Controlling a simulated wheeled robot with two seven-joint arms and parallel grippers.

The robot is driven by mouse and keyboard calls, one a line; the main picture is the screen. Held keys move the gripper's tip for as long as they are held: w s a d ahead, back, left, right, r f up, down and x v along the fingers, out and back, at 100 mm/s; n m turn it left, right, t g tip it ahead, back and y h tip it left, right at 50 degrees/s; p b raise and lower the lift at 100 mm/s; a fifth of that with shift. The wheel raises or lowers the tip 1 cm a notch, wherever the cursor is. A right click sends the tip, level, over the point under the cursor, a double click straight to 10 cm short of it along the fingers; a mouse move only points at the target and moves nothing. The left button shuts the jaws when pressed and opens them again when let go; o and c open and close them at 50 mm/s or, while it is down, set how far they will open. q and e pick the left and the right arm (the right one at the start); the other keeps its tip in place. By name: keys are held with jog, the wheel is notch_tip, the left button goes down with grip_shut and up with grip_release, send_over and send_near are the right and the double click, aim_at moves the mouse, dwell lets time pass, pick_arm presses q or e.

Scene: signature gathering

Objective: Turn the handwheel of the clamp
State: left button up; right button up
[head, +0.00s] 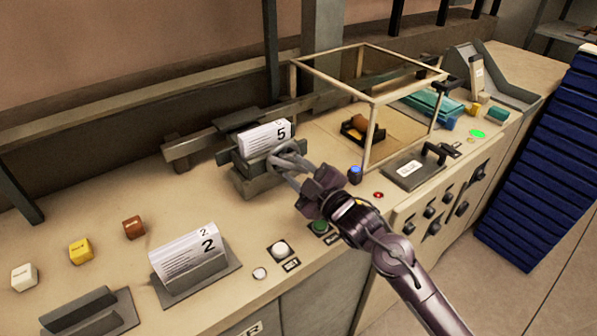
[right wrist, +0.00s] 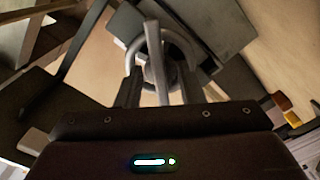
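The clamp (head: 258,172) is a grey metal block on the beige bench, holding a stack of white sheets marked 5 (head: 264,137). Its grey handwheel (head: 287,152) is on the side facing my right arm. My right gripper (head: 296,178) is at the handwheel, with its fingers pointing to it. In the right wrist view, the handwheel's ring and bar (right wrist: 154,50) show ahead of and between the two spread fingers (right wrist: 159,92). Gaps show on both sides of the bar; whether a fingertip touches the rim is unclear. My left gripper is not in view.
A sheet stack marked 2 (head: 187,254) stands in a grey holder at the front left. Coloured cubes (head: 80,251) lie further left. A glass-like framed box (head: 372,100), buttons and a control panel (head: 436,208) are on the right. Blue trays (head: 540,160) are stacked far right.

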jog(key=shift+s+d+f, duration=0.15)
jog(key=shift+s+d, duration=0.1)
jog(key=shift+s, duration=0.05)
jog(key=b+v, duration=0.2)
jog(key=v, duration=0.5)
